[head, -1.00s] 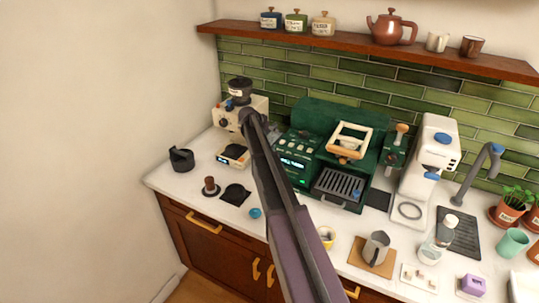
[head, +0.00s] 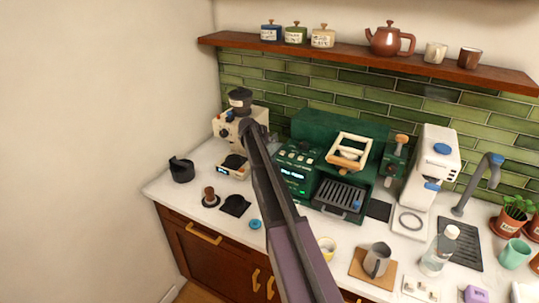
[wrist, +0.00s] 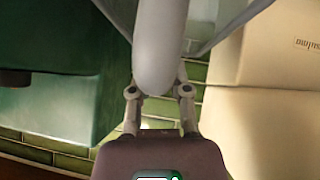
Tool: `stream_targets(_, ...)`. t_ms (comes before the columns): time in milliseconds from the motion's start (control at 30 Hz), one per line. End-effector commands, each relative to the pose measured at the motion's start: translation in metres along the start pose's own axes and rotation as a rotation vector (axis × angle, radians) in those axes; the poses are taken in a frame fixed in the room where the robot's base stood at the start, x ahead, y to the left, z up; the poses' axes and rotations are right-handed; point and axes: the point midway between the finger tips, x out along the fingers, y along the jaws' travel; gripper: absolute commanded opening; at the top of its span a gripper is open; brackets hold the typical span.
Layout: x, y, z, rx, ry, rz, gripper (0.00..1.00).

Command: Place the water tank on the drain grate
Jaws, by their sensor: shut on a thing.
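The wrist view shows my gripper (wrist: 160,92) with its two fingers shut around a rounded grey bar that looks like the handle of the water tank (wrist: 216,22). Pale translucent walls of the tank spread out beyond the fingers; its lower part is out of view. The tank is between a green body on the left and a cream body on the right. In the head view my arm hides the gripper and the tank, near the grinder and the green coffee machine. The drain grate (head: 461,243), dark and ribbed, lies at the right beneath the tap.
The green coffee machine (head: 300,160) and cream grinder (head: 224,127) flank my arm's far end. A white machine (head: 432,166), a glass bottle (head: 437,254), a metal jug (head: 376,261) and a teal cup (head: 514,252) stand near the grate. A tap (head: 489,172) overhangs it.

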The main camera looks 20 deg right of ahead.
Motion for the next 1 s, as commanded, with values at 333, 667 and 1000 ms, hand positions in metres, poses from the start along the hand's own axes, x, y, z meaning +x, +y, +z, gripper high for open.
stream_targets(333, -0.005, 0.002, -0.006, 0.0, 0.001, 0.0, 0.0)
stream_targets(667, -0.022, 0.006, -0.023, 0.0, 0.001, 0.0, 0.0)
stream_targets(1000, -0.045, 0.013, -0.046, 0.0, 0.001, 0.0, 0.0)
